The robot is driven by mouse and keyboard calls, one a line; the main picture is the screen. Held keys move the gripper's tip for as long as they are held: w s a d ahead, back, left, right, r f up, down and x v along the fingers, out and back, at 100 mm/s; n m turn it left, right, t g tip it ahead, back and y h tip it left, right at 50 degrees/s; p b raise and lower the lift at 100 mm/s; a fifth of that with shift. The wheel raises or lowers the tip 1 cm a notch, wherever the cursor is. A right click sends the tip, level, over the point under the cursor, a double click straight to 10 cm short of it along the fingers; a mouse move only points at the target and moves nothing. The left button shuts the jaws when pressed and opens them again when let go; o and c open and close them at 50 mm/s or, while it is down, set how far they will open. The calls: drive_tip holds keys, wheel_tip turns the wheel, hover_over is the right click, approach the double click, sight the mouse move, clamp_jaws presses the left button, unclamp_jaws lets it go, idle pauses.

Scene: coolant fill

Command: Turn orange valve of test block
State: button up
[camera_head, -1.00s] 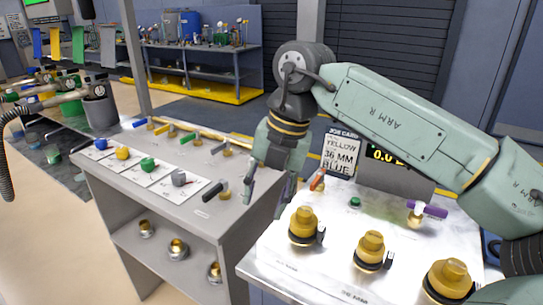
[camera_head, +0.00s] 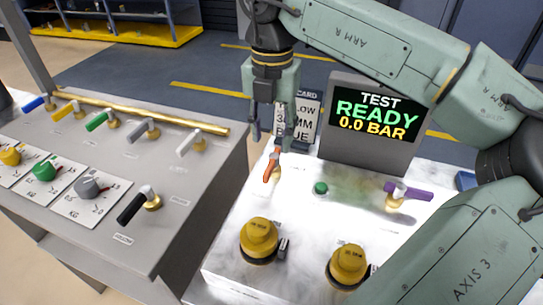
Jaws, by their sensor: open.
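The orange valve handle (camera_head: 272,164) stands on a brass fitting at the back left of the white test block (camera_head: 225,250). The handle points toward the front and slightly left. My gripper (camera_head: 266,140) hangs pointing down just above and around the rear of the handle, its fingers apart. One finger is left of the handle and the other is behind or right of it. I cannot tell whether either finger touches it. The handle's far end is partly hidden by the fingers.
A display (camera_head: 372,120) reads TEST READY 0.0 BAR. A job card (camera_head: 305,115) stands behind my gripper. A green button (camera_head: 320,188), a purple valve handle (camera_head: 408,192) and yellow-brass caps (camera_head: 259,238) are on the block. A grey bench (camera_head: 190,215) with several coloured valves stands left.

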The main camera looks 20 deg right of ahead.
sight(272, 161)
wheel_tip(272, 161, down, 8)
drive_tip(key=shift+r+b, duration=0.1)
drive_tip(key=shift+b, duration=0.35)
drive_tip(key=shift+w, duration=0.1)
clamp_jaws()
